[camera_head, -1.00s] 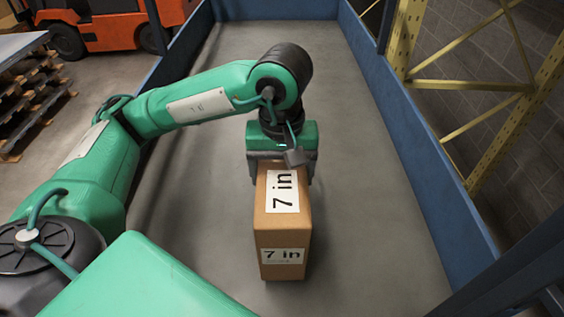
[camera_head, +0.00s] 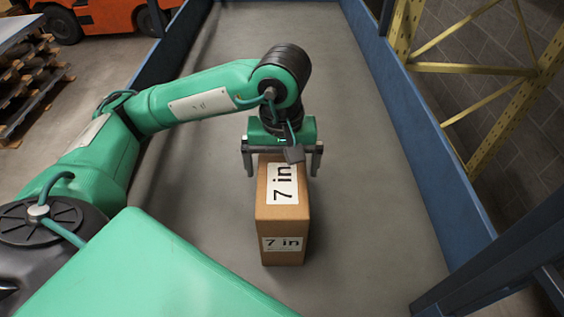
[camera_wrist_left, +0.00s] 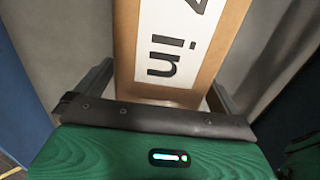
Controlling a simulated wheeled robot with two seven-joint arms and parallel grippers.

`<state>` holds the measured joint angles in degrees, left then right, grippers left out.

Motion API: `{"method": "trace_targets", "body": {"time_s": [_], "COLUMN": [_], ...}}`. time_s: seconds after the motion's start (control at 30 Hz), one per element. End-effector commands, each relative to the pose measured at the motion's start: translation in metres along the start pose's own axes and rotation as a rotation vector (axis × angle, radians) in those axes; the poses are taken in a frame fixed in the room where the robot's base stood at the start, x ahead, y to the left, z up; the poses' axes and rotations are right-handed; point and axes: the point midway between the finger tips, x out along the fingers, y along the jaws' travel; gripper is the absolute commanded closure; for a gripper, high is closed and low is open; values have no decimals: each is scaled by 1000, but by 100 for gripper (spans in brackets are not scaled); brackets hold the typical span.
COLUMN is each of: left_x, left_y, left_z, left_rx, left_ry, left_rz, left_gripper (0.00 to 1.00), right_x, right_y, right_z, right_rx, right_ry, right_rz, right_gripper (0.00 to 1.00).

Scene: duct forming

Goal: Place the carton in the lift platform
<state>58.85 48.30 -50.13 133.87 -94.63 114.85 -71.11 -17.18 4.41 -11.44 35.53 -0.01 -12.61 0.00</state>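The brown carton (camera_head: 283,226) with white "7 in" labels stands upright on the grey floor of the lift platform (camera_head: 375,270), between its blue side walls. My left gripper (camera_head: 283,172) is over the far part of the carton top, with its fingers spread wide and a gap on each side of the carton. In the left wrist view the carton (camera_wrist_left: 126,50) lies between the two spread fingers, apart from both. The carton's far side is hidden by the gripper. My right gripper is not in view.
Blue walls (camera_head: 425,165) border the platform on both sides. Yellow rack framing (camera_head: 470,70) stands beyond the right wall. An orange forklift (camera_head: 105,17) and stacked pallets (camera_head: 30,90) are outside at the left. The platform floor behind the carton is clear.

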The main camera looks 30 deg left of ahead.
Motion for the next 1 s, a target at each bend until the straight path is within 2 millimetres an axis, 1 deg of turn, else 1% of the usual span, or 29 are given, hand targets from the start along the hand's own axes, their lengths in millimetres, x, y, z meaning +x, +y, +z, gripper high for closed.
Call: {"method": "trace_targets", "body": {"time_s": [0.17,0.3,0.37,1.0], "left_x": [0,-4,-8,-83], "left_y": [0,0,0,0], "left_z": [0,0,-1,-1], "left_rx": [0,-1,0,0], "left_ry": [0,1,3,5], "left_rz": [0,0,2,2], "left_gripper": [0,0,0,0], "right_x": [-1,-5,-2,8], "right_y": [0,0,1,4], "right_z": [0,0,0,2], "right_rx": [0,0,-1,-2], "right_ry": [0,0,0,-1], "right_rz": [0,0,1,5], "right_gripper": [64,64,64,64]}}
